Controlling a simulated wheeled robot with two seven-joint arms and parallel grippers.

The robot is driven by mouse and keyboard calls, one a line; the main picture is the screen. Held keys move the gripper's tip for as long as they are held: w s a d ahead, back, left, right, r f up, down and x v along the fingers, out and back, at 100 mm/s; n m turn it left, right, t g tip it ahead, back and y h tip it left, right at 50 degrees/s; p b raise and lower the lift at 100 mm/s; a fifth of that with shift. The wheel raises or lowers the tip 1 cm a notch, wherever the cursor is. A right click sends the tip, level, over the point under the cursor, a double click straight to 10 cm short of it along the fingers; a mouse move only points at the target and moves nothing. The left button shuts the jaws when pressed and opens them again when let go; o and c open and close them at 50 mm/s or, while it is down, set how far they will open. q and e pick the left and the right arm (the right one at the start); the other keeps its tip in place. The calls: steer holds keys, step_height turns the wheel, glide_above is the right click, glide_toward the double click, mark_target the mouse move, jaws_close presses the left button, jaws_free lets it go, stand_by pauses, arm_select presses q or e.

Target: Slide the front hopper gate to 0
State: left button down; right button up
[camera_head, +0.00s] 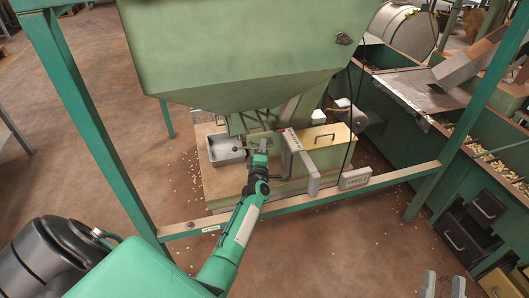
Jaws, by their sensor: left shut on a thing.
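The front hopper (235,50) is a big pale green bin that narrows downward and hangs in a green frame. Under its outlet is a small metal gate assembly (240,122); its scale and exact opening are too small to read. My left gripper (261,142) reaches in from the lower left and is shut on a small part at the gate, apparently its handle, mostly hidden by the fingers. My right gripper (443,287) shows only as two grey fingertips, spread apart and empty, at the bottom right edge.
A grey metal tray (226,150) stands on the bench left of my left gripper. A yellow-green box (325,146) with a dark handle stands to the right. The frame's crossbar (400,176) runs in front. A green bin line (430,150) with nuts fills the right.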

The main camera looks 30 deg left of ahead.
arm_select(q)
steer(key=shift+w+a+r, duration=0.15)
steer(key=shift+a+r, duration=0.05)
arm_select(e)
steer(key=shift+s+d+r+t, duration=0.2)
steer(key=shift+r+t, duration=0.1)
steer(key=shift+r, duration=0.15)
arm_select(q)
steer(key=c, duration=1.5)
jaws_free()
steer(key=shift+f, duration=0.1)
steer(key=shift+c, duration=0.2)
steer(key=shift+f, duration=0.15)
arm_select(e)
steer(key=shift+w, duration=0.1)
